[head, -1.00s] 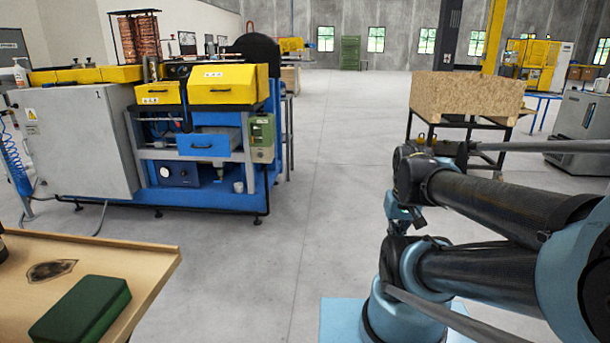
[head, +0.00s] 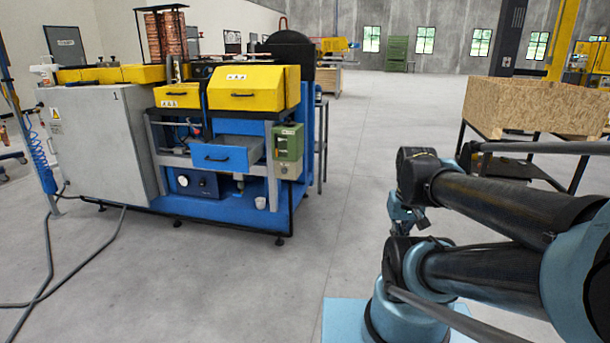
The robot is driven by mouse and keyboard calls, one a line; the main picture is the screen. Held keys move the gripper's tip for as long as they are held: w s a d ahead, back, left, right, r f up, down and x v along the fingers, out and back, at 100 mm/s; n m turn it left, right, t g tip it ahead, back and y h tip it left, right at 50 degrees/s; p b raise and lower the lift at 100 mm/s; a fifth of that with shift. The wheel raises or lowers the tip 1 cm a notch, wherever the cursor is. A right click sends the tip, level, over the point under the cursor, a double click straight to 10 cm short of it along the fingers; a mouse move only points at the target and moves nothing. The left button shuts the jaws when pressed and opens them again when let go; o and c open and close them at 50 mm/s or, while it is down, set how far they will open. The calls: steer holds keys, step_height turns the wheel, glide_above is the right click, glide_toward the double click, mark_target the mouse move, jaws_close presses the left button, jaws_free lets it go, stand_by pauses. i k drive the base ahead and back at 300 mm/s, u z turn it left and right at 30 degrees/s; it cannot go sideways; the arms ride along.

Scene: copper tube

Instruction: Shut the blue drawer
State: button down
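The blue drawer (head: 220,159) is in the machine at the left of the head view, below the yellow covers. It has a dark handle on its blue front and stands out from the frame, with its grey inside showing from above. My arm is folded at the right of the view, well apart from the drawer. The fingers of my gripper cannot be made out.
The machine has a grey cabinet (head: 95,145) on its left and a small green box (head: 288,142) right of the drawer. Cables lie on the floor at left. A wooden crate (head: 535,105) on a cart stands at right. The floor between is clear.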

mark_target(227, 152)
steer(key=u, duration=0.45)
steer(key=i, duration=1.3)
steer(key=u, duration=0.5)
